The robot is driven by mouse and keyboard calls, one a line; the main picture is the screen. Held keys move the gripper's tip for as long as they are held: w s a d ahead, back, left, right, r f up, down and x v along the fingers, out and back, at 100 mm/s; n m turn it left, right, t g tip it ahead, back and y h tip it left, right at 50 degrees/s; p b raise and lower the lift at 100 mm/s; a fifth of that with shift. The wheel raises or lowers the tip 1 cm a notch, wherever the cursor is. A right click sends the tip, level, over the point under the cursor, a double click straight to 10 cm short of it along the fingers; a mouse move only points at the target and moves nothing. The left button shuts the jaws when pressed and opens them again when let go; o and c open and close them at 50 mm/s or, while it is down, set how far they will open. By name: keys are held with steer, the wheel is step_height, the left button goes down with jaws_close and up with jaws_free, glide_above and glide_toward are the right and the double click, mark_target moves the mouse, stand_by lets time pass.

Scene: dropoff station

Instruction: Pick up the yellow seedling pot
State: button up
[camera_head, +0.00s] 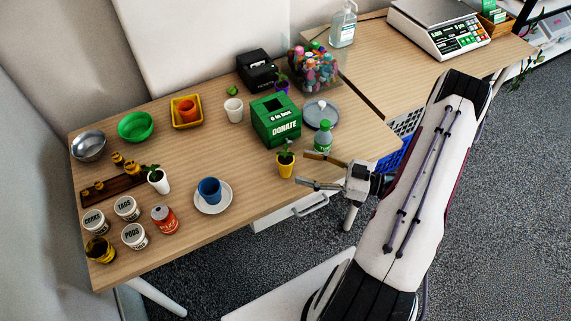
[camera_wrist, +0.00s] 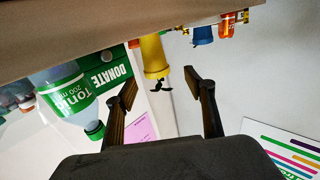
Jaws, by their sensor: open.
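The yellow seedling pot (camera_head: 286,166) stands upright on the wooden table, in front of the green donate box, with a small green seedling in it. In the wrist view the yellow pot (camera_wrist: 154,56) appears upside down, beyond and between my fingertips, with its seedling towards me. My gripper (camera_head: 309,170) is open and empty, just right of the pot, with one finger behind and one nearer the front edge. In the wrist view the open fingers (camera_wrist: 160,82) flank the pot's line and do not touch it.
A tonic bottle (camera_head: 323,136) stands close behind my gripper; it also shows in the wrist view (camera_wrist: 70,98). The donate box (camera_head: 275,121) is behind the pot. A blue cup (camera_head: 210,190) on a white saucer (camera_head: 227,199) stands to the left. Bare table (camera_head: 247,168) lies between.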

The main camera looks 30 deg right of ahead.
mark_target(285, 158)
steer(key=shift+x, duration=0.9)
steer(key=shift+w+d+x, duration=0.1)
steer(key=shift+x, duration=0.65)
steer(key=shift+w+d+x, duration=0.1)
steer(key=shift+d+x, duration=0.05)
steer(key=shift+x, duration=1.75)
steer(key=shift+r, duration=0.15)
steer(key=c, duration=1.2)
